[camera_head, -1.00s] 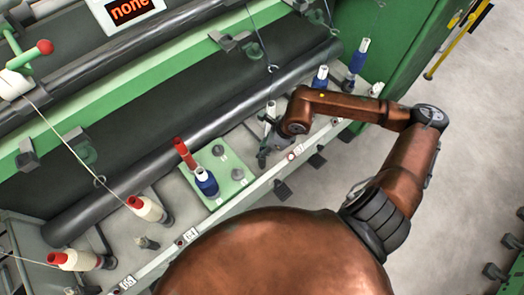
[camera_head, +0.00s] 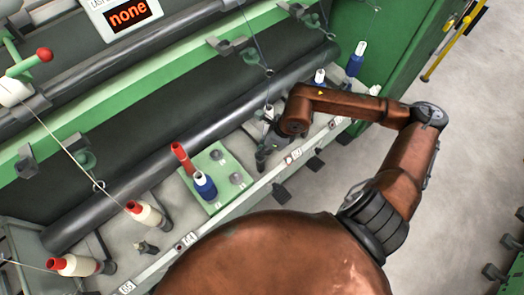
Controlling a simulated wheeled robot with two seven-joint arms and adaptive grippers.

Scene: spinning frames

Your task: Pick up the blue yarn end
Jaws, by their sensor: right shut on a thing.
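A thin bluish yarn (camera_head: 257,42) runs down from the machine's upper part to a small guide, then on toward a pale bobbin (camera_head: 268,113) beside my right gripper. My right gripper (camera_head: 261,161) is small and dark in the picture, low beside this bobbin and close to the front rail. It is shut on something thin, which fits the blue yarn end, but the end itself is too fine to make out. My brown right arm hides part of the spot. My left gripper is out of view.
A green plate (camera_head: 222,190) with a blue bobbin (camera_head: 205,185) and a red tube (camera_head: 182,157) lies left of the gripper. Red-tipped white bobbins (camera_head: 148,214) stand further left. Blue-and-white bobbins (camera_head: 356,60) stand right, behind my arm.

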